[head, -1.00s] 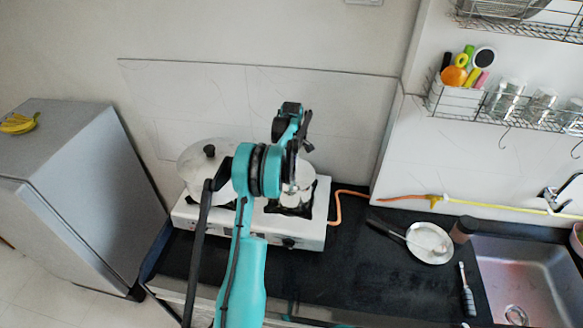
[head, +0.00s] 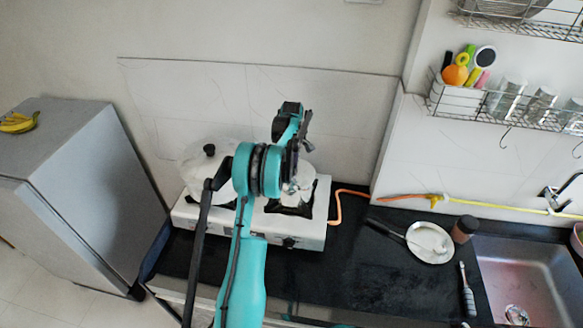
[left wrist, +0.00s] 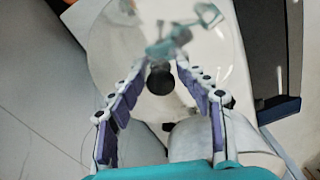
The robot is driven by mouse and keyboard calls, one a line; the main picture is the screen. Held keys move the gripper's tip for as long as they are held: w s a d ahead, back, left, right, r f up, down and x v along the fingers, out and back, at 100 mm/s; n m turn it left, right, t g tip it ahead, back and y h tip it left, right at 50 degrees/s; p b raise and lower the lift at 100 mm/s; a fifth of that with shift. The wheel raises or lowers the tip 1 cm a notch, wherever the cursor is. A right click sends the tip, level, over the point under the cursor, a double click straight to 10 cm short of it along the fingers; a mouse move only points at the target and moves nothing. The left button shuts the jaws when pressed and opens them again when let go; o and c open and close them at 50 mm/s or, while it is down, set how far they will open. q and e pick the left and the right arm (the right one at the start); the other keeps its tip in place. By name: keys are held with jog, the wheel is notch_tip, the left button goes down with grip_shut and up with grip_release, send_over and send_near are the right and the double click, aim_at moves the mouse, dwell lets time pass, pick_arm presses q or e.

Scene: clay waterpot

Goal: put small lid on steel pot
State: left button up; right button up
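In the left wrist view a shiny round lid (left wrist: 112,48) with a black knob (left wrist: 160,80) fills the upper middle and reflects my gripper. My left gripper (left wrist: 161,68) has its fingers apart on either side of the knob, with narrow gaps showing. In the head view my left gripper (head: 297,128) is over the right part of the stove. A small silvery pot (head: 305,184) shows partly behind my arm there. A large pale pot (head: 190,168) with a black-knobbed lid stands on the left burner. Whether the lid rests on the small pot is hidden. My right gripper is not in view.
The white stove (head: 247,233) stands on a black counter (head: 350,265) against the wall. A grey fridge (head: 85,170) is at left. An orange hose (head: 337,207) leaves the stove.

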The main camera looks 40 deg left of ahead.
pick_arm(q)
notch_tip(320, 180, up, 12)
dwell(0.4)
jog(key=shift+s, duration=0.1)
dwell(0.3)
jog(key=s+d+f+m+t+b, duration=0.1)
jog(key=s+d+m+b, duration=0.25)
jog(key=d, duration=0.35)
jog(key=s+d+m+t+y+b, duration=0.1)
jog(key=s+d+m+b, duration=0.2)
jog(key=d+b, duration=0.3)
jog(key=s+d+f+m+t+b, duration=0.1)
jog(key=s+d+m+b, duration=0.25)
jog(key=d, duration=0.55)
jog(key=s+d+f+m+t+b, duration=0.2)
jog(key=s+d+f+m+b, duration=0.3)
jog(key=s+f, duration=0.3)
jog(key=s+d+f+m+t+h+b, duration=0.1)
jog(key=s+d+f+m+t+b, duration=0.1)
jog(key=s+d+f+m+b, duration=0.3)
jog(key=s+d+f+b, duration=0.1)
jog(key=s+d+f, duration=0.2)
jog(key=s+f, duration=0.1)
jog(key=shift+f+m, duration=0.3)
jog(key=shift+f, duration=0.45)
jog(key=shift+s, duration=0.1)
